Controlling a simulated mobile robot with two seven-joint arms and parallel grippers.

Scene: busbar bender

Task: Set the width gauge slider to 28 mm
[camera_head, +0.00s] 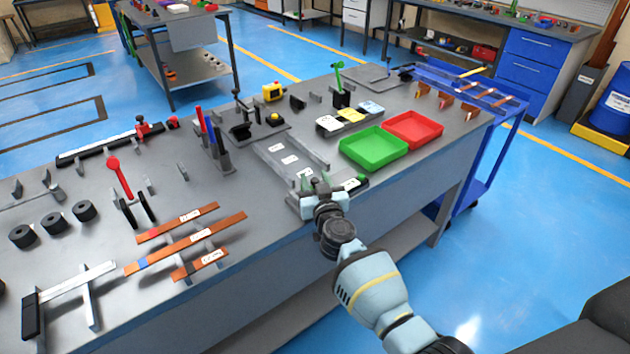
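My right gripper (316,188) is at the front edge of the workbench, over a small grey plate next to a green knob (361,180). Its fingers are small and partly merge with the metal behind them, so I cannot tell if they are open, shut or touching anything. A long dark rail (98,149) with a pale strip lies at the back left of the bench, with a red slider-like part (143,129) near its right end. It may be the width gauge; no scale reading is legible. My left gripper is not in view.
The grey workbench (255,213) holds labelled copper bars (187,244), black rollers (53,222), a red-handled lever (119,176), a green tray (374,147) and a red tray (413,129). A blue cart (466,176) stands against the right end.

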